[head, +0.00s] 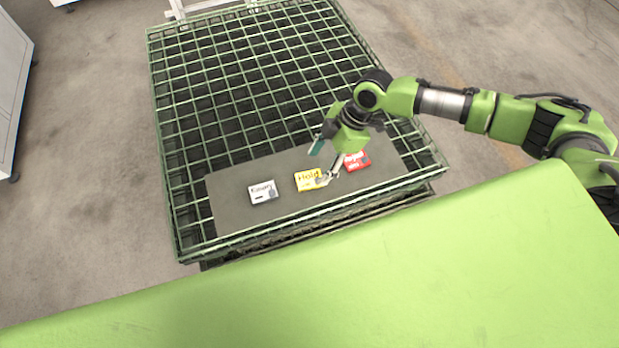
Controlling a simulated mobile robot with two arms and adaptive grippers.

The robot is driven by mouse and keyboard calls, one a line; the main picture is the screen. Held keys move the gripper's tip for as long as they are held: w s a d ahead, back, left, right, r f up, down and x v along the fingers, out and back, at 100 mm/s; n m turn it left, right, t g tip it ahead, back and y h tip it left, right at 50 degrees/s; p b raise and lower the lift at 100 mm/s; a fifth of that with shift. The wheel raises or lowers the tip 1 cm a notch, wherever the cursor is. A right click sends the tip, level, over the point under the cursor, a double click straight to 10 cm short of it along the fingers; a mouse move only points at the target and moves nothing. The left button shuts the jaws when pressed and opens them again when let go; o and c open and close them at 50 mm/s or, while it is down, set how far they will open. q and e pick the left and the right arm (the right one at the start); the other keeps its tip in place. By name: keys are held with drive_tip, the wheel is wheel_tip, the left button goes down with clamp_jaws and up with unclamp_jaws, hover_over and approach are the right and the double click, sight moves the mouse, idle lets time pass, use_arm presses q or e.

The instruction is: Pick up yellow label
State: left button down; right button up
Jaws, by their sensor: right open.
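The yellow label (309,181), with dark lettering that looks like "Hold", lies flat on a grey board (233,206) between a white label and a red label. My right gripper (323,164) comes in from the right, open, with its fingers over or beside the right part of the yellow label. One fingertip appears at the yellow label's right edge. I cannot tell whether it touches. My left gripper is not in view.
The white label (263,192) is on the left and the red label (357,161) on the right, partly behind the gripper. The board rests on a green wire-mesh pallet cage (161,120). A white cabinet (10,80) stands at far left. Bare concrete floor surrounds the cage.

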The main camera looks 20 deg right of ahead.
sight(310, 179)
drive_tip(key=x, duration=0.3)
drive_tip(key=shift+s+a+f+p, duration=0.25)
drive_tip(key=shift+s+f+p, duration=0.05)
drive_tip(key=shift+s+p, duration=0.05)
drive_tip(key=shift+a+f, duration=0.2)
drive_tip(key=shift+f, duration=0.35)
drive_tip(key=c, duration=1.1)
drive_tip(key=shift+r, duration=0.15)
